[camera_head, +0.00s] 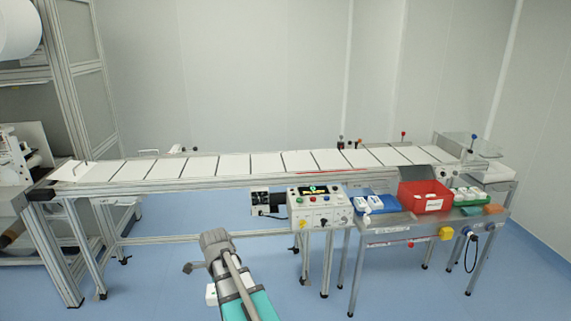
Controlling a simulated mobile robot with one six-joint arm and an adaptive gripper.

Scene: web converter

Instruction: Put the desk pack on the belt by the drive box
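A long belt (235,165) with white sheets divided by dark lines runs across the middle of the view. A dark and white box (262,203), possibly the drive box, hangs below the belt, left of a control panel (320,207). White packs (375,202) sit in a blue tray on the steel side table; I cannot tell which is the desk pack. My gripper (188,268) is low in front of the belt, mostly hidden by my wrist. A white block (211,294) shows beside my arm; I cannot tell whether it is held. The finger opening is hidden.
The steel side table (385,237) at the right bears the blue tray (390,206), a red bin (425,197) and a green tray (467,207) with white items. A machine frame (75,110) stands at the left. The blue floor (160,290) before the belt is clear.

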